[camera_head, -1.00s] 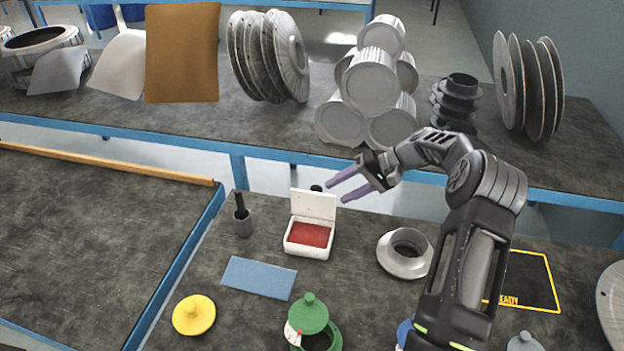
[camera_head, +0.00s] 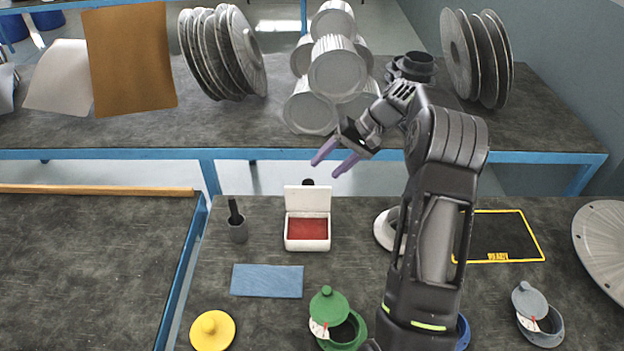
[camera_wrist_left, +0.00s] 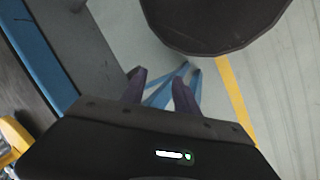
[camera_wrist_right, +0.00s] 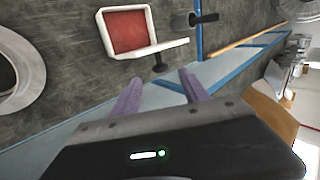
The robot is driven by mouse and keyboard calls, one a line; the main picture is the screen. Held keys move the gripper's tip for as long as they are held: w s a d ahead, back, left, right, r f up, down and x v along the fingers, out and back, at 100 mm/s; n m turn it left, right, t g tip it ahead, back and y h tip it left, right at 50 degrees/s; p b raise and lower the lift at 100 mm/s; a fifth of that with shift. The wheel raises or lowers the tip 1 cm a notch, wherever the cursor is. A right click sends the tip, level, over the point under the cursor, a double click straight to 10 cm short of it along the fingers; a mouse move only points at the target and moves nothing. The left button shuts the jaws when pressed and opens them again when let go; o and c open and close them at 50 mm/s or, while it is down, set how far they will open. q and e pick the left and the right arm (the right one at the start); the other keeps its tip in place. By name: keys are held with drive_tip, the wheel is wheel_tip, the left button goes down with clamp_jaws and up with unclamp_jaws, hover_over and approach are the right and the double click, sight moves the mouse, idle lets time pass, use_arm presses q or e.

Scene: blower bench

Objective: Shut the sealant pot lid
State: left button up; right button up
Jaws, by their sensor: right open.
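Several small pots stand on the bench, and I cannot tell which holds sealant. The green pot (camera_head: 346,337) has its knobbed lid (camera_head: 328,306) raised and tilted open, with a pale tag at its left. The grey pot (camera_head: 546,327) at the right also has its lid (camera_head: 529,301) tilted open. A blue pot (camera_head: 463,332) is mostly hidden behind my right arm. My right gripper (camera_head: 327,165) is open and empty, beyond the white box and far from the pots; it also shows in the right wrist view (camera_wrist_right: 160,82). My left gripper (camera_wrist_left: 166,75) is open and empty above the floor.
An open white box (camera_head: 307,245) with a red inside, a blue pad (camera_head: 267,281), a dark cup (camera_head: 238,231) and a yellow knobbed lid (camera_head: 212,331) lie on the bench. A yellow-framed area (camera_head: 497,237) at right is bare.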

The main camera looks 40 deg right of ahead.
sight(312, 180)
drive_tip(key=p+x, duration=0.1)
drive_tip(key=x, duration=0.6)
drive_tip(key=shift+p, duration=0.35)
drive_tip(key=shift+c, duration=0.2)
clamp_jaws()
idle(0.9)
